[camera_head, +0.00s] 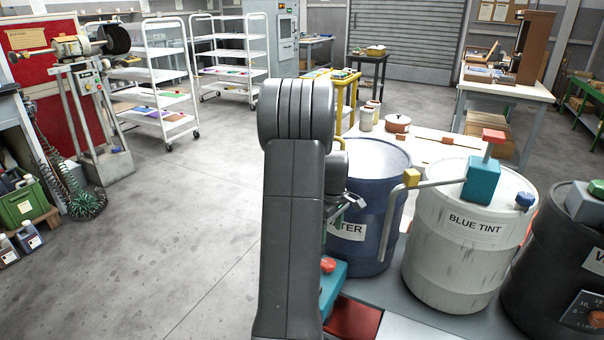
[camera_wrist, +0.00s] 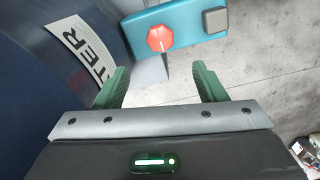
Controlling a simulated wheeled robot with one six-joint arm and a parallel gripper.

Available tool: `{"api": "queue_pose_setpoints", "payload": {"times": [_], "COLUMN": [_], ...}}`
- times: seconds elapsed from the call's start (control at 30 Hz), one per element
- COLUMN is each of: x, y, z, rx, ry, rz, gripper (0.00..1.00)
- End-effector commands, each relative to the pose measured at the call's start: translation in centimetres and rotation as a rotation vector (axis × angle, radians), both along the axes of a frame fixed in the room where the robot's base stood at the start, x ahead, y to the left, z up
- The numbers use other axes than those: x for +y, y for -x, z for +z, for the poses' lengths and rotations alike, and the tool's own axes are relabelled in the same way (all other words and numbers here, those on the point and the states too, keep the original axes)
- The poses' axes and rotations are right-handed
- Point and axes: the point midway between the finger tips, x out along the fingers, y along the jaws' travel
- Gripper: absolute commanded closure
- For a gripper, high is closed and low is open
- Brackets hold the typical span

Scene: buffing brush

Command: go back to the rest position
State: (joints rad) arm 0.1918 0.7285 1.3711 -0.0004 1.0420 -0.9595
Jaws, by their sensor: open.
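My gripper shows in the wrist view (camera_wrist: 160,85) with its two green fingers spread apart and nothing between them. Beyond the fingers is a teal box (camera_wrist: 190,22) with a red knob (camera_wrist: 159,39) and a grey block on it. In the head view my grey arm stands upright in the middle and hides part of the scene. My gripper (camera_head: 340,215) is partly hidden behind it, beside the blue WATER drum (camera_head: 378,190). The teal box (camera_head: 333,285) with its red knob shows below it, partly covered by my arm.
A white BLUE TINT drum (camera_head: 455,250) with a teal tap and a dark drum (camera_head: 550,265) stand to the right. A buffing machine (camera_head: 85,80), white shelf carts (camera_head: 150,95) and a green crate (camera_head: 20,203) are at left. The floor at left centre is clear.

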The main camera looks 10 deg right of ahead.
Motion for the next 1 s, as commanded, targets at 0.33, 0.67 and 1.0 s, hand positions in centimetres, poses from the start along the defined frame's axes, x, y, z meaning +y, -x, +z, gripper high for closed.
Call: {"api": "queue_pose_setpoints", "payload": {"times": [0.33, 0.67, 1.0], "x": [0.0, 0.0, 0.0], "y": [0.1, 0.1, 0.0], "z": [-6.7, -12.0, -12.8], "rx": [0.005, 0.002, 0.000], "ry": [-0.001, -0.001, 0.000], "rz": [-0.001, -0.001, -0.018], "gripper": [0.36, 0.36, 0.36]}}
